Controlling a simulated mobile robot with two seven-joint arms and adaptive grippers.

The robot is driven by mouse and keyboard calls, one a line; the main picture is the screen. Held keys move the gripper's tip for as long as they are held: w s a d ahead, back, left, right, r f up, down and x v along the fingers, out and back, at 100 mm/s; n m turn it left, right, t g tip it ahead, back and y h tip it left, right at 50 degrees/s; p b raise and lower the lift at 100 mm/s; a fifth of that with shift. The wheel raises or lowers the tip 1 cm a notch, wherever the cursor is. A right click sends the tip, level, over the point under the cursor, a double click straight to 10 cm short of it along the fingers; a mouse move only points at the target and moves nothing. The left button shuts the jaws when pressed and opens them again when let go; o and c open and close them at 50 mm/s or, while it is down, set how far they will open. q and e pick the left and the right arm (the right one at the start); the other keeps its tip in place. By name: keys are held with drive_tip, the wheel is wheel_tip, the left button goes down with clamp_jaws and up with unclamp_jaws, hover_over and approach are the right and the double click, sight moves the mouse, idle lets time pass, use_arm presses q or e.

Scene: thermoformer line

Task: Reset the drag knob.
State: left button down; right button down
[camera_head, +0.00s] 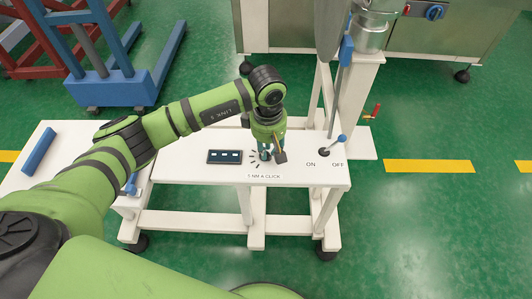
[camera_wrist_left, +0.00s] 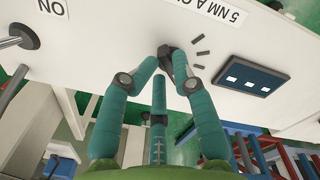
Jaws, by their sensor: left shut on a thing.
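The drag knob (camera_wrist_left: 166,51) is a small dark knob on the white panel, with several short black tick marks beside it. In the head view it is mostly hidden by my gripper. In the head view the left gripper (camera_head: 265,153) points down at the white table top (camera_head: 310,176), at the tick marks. My right gripper is in neither view.
A dark display (camera_head: 225,157) with lit white fields lies left of the knob. A blue-tipped lever (camera_head: 336,143) stands at the right between ON and OFF labels. A white post (camera_head: 358,85) rises behind it. A blue bar (camera_head: 39,149) lies at far left.

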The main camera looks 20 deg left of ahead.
use_arm(q)
drive_tip(key=shift+s+a+f+g+y, duration=0.3)
drive_tip(key=shift+s+a+f, duration=0.15)
drive_tip(key=shift+a+f, duration=0.35)
drive_tip(key=shift+f+m+b, duration=0.1)
drive_tip(key=shift+m+b, duration=0.2)
drive_tip(key=shift+b, duration=0.3)
drive_tip(key=shift+m+b, duration=0.7)
drive_tip(key=shift+m, duration=0.1)
drive_tip(key=c, duration=0.9)
unclamp_jaws()
drive_tip(key=shift+s, duration=0.1)
drive_tip(key=shift+w+a, duration=0.2)
drive_tip(key=shift+d, duration=0.1)
drive_tip(key=shift+r, duration=0.25)
drive_tip(key=r, duration=1.2)
drive_tip(key=shift+d, duration=0.3)
